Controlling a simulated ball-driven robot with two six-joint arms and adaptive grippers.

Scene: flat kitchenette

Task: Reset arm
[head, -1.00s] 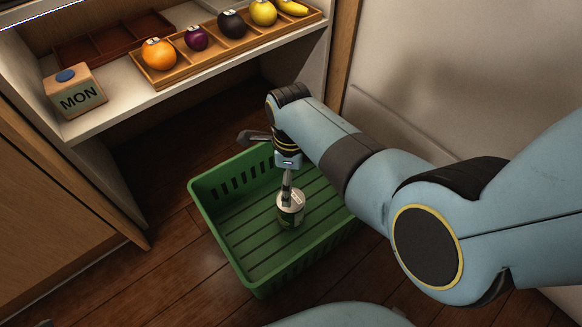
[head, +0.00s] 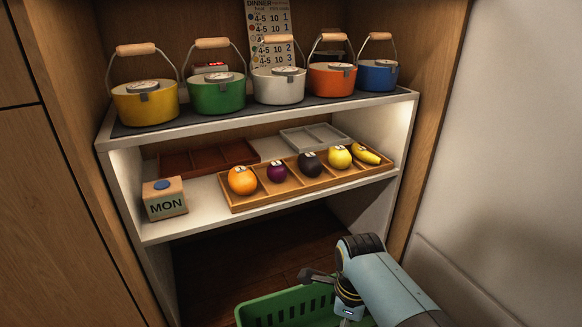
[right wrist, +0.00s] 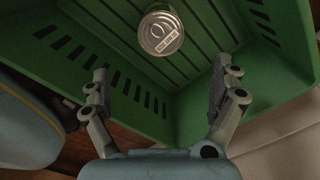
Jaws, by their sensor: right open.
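My right arm comes in at the lower right of the head view, over the green crate (head: 290,305). In the right wrist view my right gripper (right wrist: 160,88) is open, its two fingers wide apart with nothing between them. A can (right wrist: 160,33) with a ring-pull lid stands inside the green crate, beyond the fingertips and apart from them. In the head view the gripper's fingertips and the can are out of sight. My left gripper is not in view.
The shelf above the crate holds a wooden tray (head: 300,182) of fruit, a MON block (head: 164,198) and a dark red tray (head: 207,157). Several lidded pails, such as the yellow one (head: 146,101), stand on the top shelf. A wall (head: 500,160) is close on the right.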

